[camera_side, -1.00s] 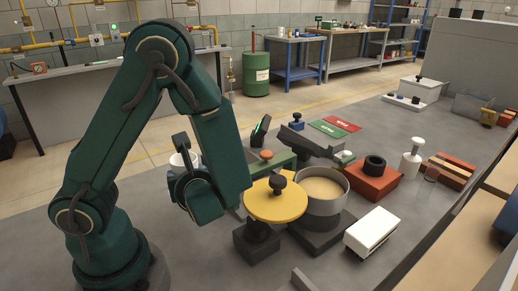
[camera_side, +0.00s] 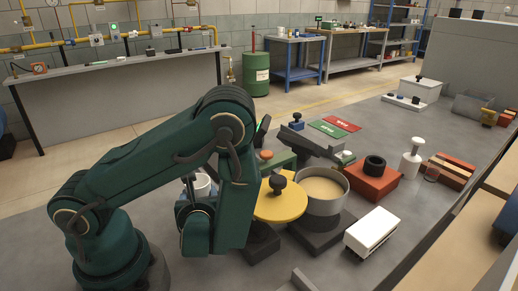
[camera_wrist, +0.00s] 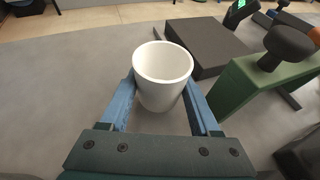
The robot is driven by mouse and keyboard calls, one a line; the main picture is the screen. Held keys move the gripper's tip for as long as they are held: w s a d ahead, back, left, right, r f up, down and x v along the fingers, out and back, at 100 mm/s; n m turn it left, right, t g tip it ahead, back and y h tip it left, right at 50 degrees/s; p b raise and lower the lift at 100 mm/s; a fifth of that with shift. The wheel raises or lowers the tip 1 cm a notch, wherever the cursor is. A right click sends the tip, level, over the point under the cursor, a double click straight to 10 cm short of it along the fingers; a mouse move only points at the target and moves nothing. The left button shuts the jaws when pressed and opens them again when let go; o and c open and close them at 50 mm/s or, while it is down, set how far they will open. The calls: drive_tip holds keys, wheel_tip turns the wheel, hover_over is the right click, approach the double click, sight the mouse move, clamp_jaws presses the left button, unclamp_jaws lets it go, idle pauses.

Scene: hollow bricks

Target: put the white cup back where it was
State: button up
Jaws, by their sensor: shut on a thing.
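The white cup (camera_wrist: 162,97) is upright and empty between the two blue fingers of my gripper (camera_wrist: 161,82) in the wrist view. The fingers are shut on its sides. In the side view the cup (camera_side: 203,186) shows just behind my forearm, partly covered by it, and my fingers are mostly hidden. Grey tabletop shows around the cup. I cannot tell whether its base touches the table.
In the wrist view a dark flat block (camera_wrist: 192,45) lies behind the cup, and a green stand (camera_wrist: 262,82) with a dark knob is to the right. A yellow disc (camera_side: 280,207) and a sand-filled pan (camera_side: 323,206) stand right of my arm. Table left of the cup is clear.

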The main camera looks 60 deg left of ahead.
drive_tip(key=shift+f, duration=1.05)
drive_tip(key=shift+f, duration=0.15)
drive_tip(key=o, duration=1.4)
drive_tip(key=shift+o, duration=0.2)
